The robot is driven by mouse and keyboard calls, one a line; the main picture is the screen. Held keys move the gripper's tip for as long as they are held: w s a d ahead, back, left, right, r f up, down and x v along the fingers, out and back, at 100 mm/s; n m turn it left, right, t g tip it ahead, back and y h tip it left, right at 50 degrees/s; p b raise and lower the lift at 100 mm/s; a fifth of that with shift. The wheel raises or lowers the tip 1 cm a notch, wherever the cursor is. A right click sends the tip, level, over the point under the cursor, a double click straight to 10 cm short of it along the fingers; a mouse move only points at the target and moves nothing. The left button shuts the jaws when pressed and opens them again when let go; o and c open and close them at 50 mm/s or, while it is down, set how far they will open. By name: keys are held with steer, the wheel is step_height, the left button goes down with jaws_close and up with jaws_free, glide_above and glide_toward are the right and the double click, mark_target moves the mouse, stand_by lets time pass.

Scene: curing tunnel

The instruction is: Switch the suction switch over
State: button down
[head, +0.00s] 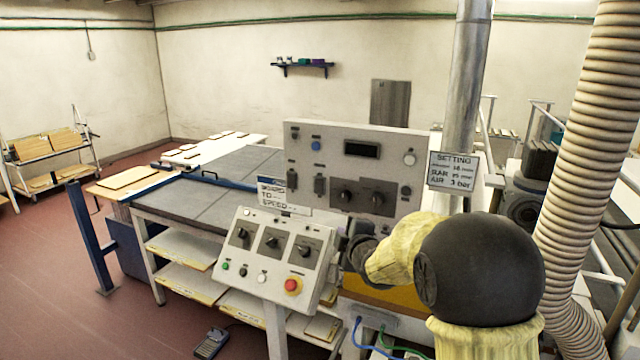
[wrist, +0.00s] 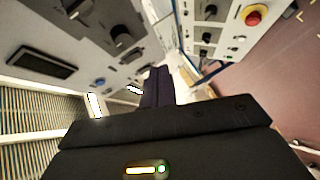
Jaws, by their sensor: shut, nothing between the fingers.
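A sloped control box (head: 250,290) carries three dark rotary switches: left (head: 242,234), middle (head: 271,241) and right (head: 304,250). They also show at the top of the wrist view (wrist: 207,37). An upright panel (head: 330,140) behind has two dark knobs, left (head: 346,195) and right (head: 377,198), and smaller switches. The labels are too small to read, so I cannot tell which one is the suction switch. My gripper (head: 348,243) is just right of the sloped box, partly hidden by my arm. In the wrist view its fingers (wrist: 157,87) are shut and empty, apart from the switches.
A red button (head: 292,286) sits low on the sloped box. A metal pipe (head: 462,90) with a sign (head: 453,171) and a ribbed hose (head: 590,130) stand at right. A grey-topped table (head: 190,208) is behind left. The floor at left (head: 60,270) is mostly clear.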

steer(key=a+r+n, duration=0.1)
steer(key=w+a+r+n+y, duration=0.1)
steer(key=w+a+r+n+t+y, duration=0.1)
steer(key=a+r, duration=0.1)
steer(key=shift+n, duration=0.3)
steer(key=shift+w, duration=0.1)
steer(key=p, duration=0.7)
glide_toward(315, 191)
steer(key=w+a, duration=0.2)
steer(key=a, duration=0.2)
steer(key=w+p, duration=0.1)
steer(key=w+d, duration=0.1)
steer(key=w+p, duration=0.1)
steer(key=shift+w+d+f+p, duration=0.15)
steer(key=shift+d+f+p, duration=0.05)
steer(key=shift+f+p, duration=0.1)
